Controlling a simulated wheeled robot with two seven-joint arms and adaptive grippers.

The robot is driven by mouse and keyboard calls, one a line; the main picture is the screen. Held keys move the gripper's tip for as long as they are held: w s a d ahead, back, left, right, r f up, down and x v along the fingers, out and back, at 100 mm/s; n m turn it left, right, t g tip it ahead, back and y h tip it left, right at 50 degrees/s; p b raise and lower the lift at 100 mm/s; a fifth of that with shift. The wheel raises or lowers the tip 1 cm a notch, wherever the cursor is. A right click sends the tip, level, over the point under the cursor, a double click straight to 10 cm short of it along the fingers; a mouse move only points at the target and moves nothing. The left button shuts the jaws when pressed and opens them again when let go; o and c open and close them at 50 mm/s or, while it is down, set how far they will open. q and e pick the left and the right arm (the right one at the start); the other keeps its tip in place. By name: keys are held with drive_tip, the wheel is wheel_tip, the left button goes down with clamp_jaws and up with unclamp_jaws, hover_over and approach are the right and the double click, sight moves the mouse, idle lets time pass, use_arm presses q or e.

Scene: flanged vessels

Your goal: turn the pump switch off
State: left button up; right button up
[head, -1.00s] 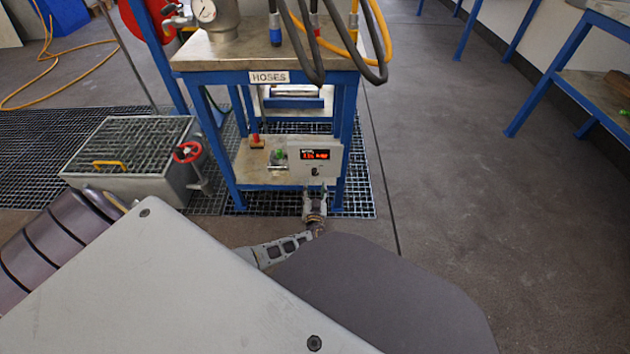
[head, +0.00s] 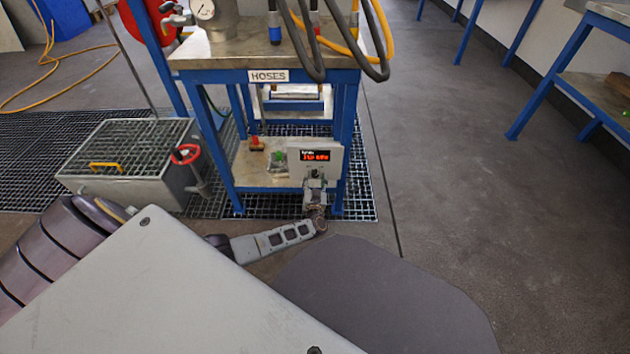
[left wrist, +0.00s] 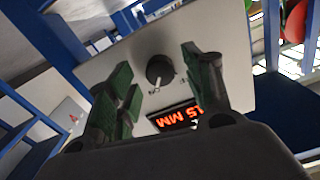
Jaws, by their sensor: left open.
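The pump's pale control panel (head: 333,161) is on the blue stand's lower part, with a lit red display (head: 317,155) at its top. The black round pump switch (left wrist: 160,69) shows on the panel in the left wrist view, with small labels beside it that I cannot read surely. In that view the picture is turned and the red display (left wrist: 176,117) lies below the switch. My left gripper (head: 316,184) is just in front of the panel's lower part. Its green-padded fingers (left wrist: 158,88) are open, one on each side of the switch in the picture, with nothing between them. My right gripper is not in view.
The table (head: 215,62) above carries a gauge and hanging hoses. Blue legs (head: 348,125) flank the panel. A red handwheel (head: 185,154) and a grated metal box (head: 125,150) stand to the left. The floor (head: 450,150) on the right is clear.

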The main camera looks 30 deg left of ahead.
use_arm(q)
drive_tip(key=shift+c, duration=0.2)
drive_tip(key=c, duration=1)
